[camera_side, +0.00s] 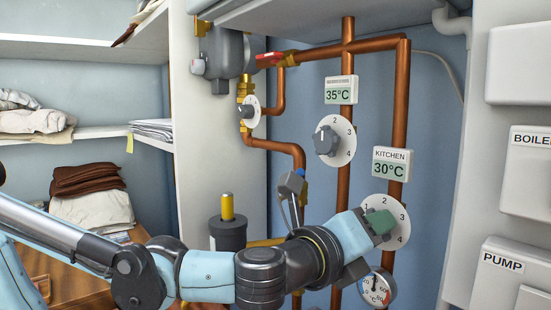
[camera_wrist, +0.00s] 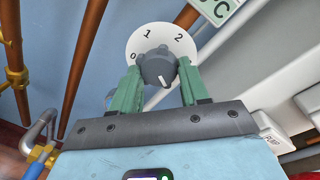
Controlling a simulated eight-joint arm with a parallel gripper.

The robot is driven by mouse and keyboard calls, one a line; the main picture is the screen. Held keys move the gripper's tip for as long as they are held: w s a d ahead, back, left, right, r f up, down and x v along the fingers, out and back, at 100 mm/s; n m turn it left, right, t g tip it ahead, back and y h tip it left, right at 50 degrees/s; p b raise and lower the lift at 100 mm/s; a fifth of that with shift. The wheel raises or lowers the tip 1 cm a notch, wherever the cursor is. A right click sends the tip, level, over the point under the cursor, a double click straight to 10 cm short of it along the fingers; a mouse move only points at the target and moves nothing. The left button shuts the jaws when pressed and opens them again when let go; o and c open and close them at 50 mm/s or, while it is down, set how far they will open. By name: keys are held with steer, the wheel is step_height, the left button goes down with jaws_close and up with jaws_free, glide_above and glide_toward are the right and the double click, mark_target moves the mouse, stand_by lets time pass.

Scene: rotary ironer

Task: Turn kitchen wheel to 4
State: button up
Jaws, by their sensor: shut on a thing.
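The kitchen wheel is a white dial (camera_side: 402,228) under the KITCHEN sign, with numbers up to 4 showing in the side view. In the wrist view the dial (camera_wrist: 147,35) shows 0, 1 and 2; its lower part is hidden. Its dark grey knob (camera_wrist: 155,66) sits between the green fingers of my gripper (camera_wrist: 159,72), which is shut on it. A white mark on the knob points down toward my gripper; I cannot tell which number it meets. In the side view my gripper (camera_side: 380,222) covers the knob.
The KITCHEN display (camera_side: 392,164) reads 30°C. Another dial (camera_side: 344,142) sits up left under a 35°C display (camera_side: 341,90). Copper pipes (camera_side: 398,110) run around the wheel, a round gauge (camera_side: 377,288) is below, and white BOILER (camera_side: 528,172) and PUMP (camera_side: 510,280) boxes are at right.

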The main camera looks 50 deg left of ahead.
stand_by(0.4)
steer(key=o, duration=1.1)
steer(key=shift+c, duration=0.2)
steer(key=shift+s, duration=0.1)
steer(key=s, duration=0.7)
steer(key=shift+s+d+r, duration=0.15)
steer(key=shift+d+r, duration=0.05)
steer(key=shift+r, duration=0.1)
steer(key=s+a+f+n+g, duration=0.2)
steer(key=a+f+n+g, duration=0.7)
steer(key=a+f+n, duration=0.8)
steer(key=f+n, duration=0.1)
steer(key=n, duration=0.8)
steer(key=shift+s+a+f+g+h, duration=0.35)
steer(key=shift+s+g+h, duration=0.05)
